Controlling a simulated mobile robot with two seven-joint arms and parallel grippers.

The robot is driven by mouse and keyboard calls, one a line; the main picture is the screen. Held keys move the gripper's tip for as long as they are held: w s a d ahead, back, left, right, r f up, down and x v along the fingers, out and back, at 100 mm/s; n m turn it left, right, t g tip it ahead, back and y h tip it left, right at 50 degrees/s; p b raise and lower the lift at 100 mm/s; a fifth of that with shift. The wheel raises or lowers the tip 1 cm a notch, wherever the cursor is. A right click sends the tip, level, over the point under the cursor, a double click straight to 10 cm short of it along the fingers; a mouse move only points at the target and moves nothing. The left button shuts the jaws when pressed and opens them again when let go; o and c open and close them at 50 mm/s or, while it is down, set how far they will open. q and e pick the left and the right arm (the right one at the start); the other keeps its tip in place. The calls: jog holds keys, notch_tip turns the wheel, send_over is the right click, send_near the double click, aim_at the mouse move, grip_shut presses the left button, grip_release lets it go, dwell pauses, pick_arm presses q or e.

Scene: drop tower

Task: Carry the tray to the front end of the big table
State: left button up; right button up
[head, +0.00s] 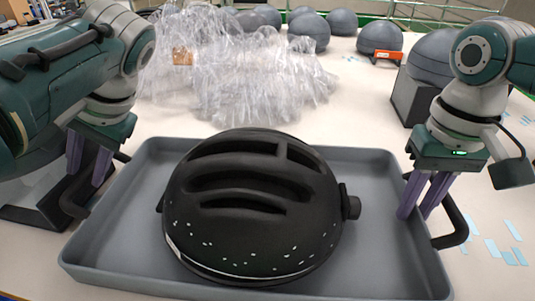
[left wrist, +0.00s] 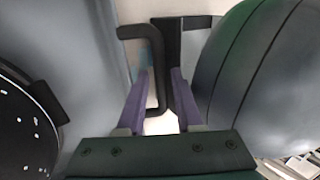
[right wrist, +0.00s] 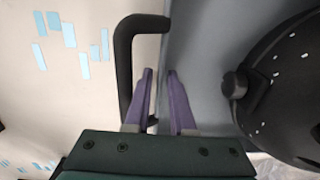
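The grey tray (head: 365,255) sits on the big table and carries a large black dome (head: 255,205) with slots in its top. It has a black handle on each short side. My left gripper (head: 88,180) is at the left handle (head: 73,203). In the left wrist view its fingers (left wrist: 160,75) are apart, with the handle bar between them. My right gripper (head: 418,208) is at the right rim. In the right wrist view its fingers (right wrist: 159,72) are apart over the rim, and the right handle (right wrist: 124,70) lies mostly outside them. Contact is unclear.
A heap of clear plastic wrap (head: 235,75) lies behind the tray. Several grey domes (head: 310,28) stand farther back, one with an orange tag (head: 384,57). Light-blue strips (head: 495,250) lie on the white tabletop (head: 375,125) at right.

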pick_arm(q)
jog(key=shift+a+f, duration=0.1)
jog(key=shift+f, duration=0.05)
pick_arm(e)
jog(key=shift+f, duration=0.2)
pick_arm(q)
jog(key=shift+c, duration=1.4)
pick_arm(e)
jog(key=shift+c, duration=1.4)
pick_arm(q)
grip_shut()
pick_arm(e)
grip_shut()
jog(key=shift+r, duration=0.1)
